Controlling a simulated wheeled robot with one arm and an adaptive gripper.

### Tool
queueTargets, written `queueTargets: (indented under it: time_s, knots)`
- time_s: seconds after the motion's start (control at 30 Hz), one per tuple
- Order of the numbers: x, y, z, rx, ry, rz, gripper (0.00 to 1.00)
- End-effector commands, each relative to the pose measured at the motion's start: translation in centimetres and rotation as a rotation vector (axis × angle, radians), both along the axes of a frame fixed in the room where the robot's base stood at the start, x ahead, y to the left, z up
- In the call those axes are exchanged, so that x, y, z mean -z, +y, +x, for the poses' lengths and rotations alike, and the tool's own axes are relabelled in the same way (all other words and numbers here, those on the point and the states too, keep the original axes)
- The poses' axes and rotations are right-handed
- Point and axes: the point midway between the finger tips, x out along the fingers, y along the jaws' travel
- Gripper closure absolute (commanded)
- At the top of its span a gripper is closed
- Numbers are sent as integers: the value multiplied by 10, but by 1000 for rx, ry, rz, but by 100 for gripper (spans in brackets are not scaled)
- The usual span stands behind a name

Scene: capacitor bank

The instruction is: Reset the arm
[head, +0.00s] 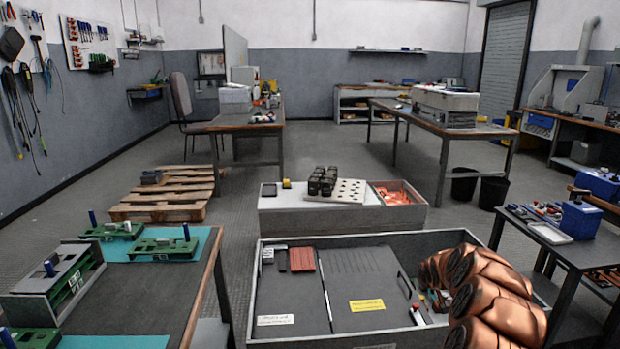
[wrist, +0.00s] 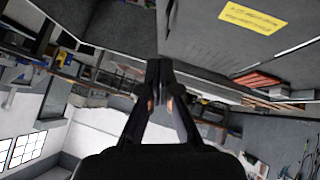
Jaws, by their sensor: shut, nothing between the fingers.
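My gripper (wrist: 158,72) shows in the wrist view as two black fingers with their tips together and nothing between them. It is in the open air, touching nothing that I can see. The wrist view is turned over, with windows and white wall low in the picture. A grey panel with a yellow label (wrist: 252,16) lies at its upper right. In the head view I cannot make out the gripper. The same yellow label (head: 367,305) shows there on a dark panel inside a large grey crate (head: 345,240).
The crate also holds a red ribbed block (head: 302,259). Behind it, a low grey box (head: 290,215) carries black cylinders and a perforated white tray (head: 345,190). A bench with green fixtures (head: 165,246) stands at left, a tool table (head: 550,233) at right. A pallet (head: 165,198) lies on the floor.

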Motion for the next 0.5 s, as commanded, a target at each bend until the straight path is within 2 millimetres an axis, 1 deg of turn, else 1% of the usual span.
queueTargets:
  time_s: [0.03, 0.1, 0.27, 0.4, 0.47, 0.5]
  knots:
    - [-9, 14, -7, -6, 17, 24, 100]
    - [-21, 33, -17, -10, 40, 56, 100]
    - [-43, 72, -49, -21, 110, 118, 100]
    - [-62, 102, -83, -30, 175, 161, 100]
    - [-72, 114, -98, -35, 201, 173, 100]
    - [-77, 121, -110, -35, 222, 182, 100]
